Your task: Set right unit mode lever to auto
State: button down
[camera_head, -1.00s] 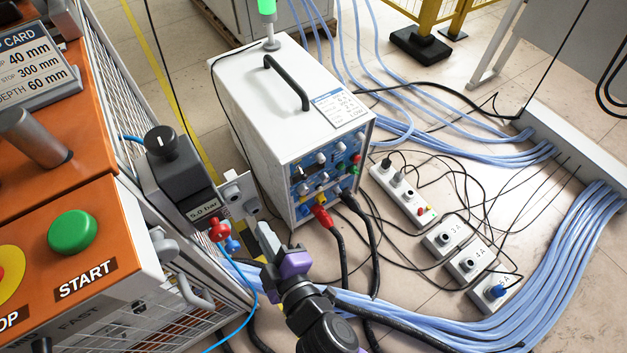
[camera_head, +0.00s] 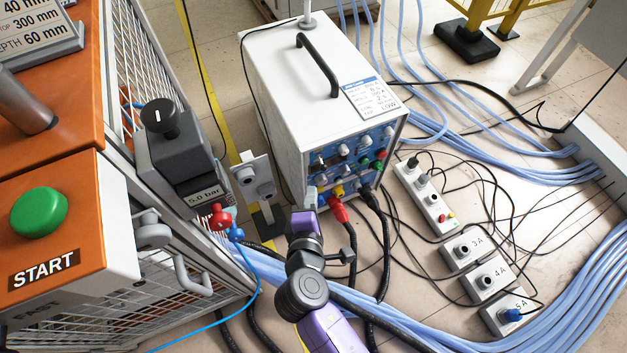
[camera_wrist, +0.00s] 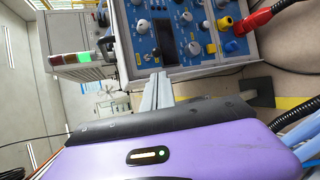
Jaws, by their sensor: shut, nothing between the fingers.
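The white heater unit (camera_head: 285,75) has a blue front panel (camera_head: 350,160) with small knobs, switches and coloured sockets. The panel also shows in the wrist view (camera_wrist: 165,12), turned on its side, with a dark display (camera_wrist: 163,36) and several grey knobs such as one knob (camera_wrist: 193,47). I cannot tell which of these small controls is the mode lever, nor read its setting. My gripper (camera_head: 311,192) is shut and empty, just in front of the panel's lower left. In the wrist view its fingertips (camera_wrist: 156,82) point at the panel's edge, apparently without touching.
A red plug (camera_head: 338,210) and black cables hang from the panel's lower edge. The orange START console (camera_head: 50,225) and pressure regulator (camera_head: 172,150) stand left. Socket strips (camera_head: 425,195) and blue cable bundles (camera_head: 560,290) cover the floor at right.

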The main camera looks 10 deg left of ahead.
aim_at(322, 163)
jog(key=b+x, duration=0.3)
jog(key=x, duration=0.5)
jog(key=shift+f, duration=0.1)
jog(key=shift+w+f, duration=0.15)
jog(key=shift+w, duration=0.5)
jog(key=shift+r+p, duration=0.3)
jog(key=shift+p, duration=0.3)
jog(key=shift+s+g+p, duration=0.1)
jog(key=shift+g+p, duration=0.3)
jog(key=shift+p, duration=0.35)
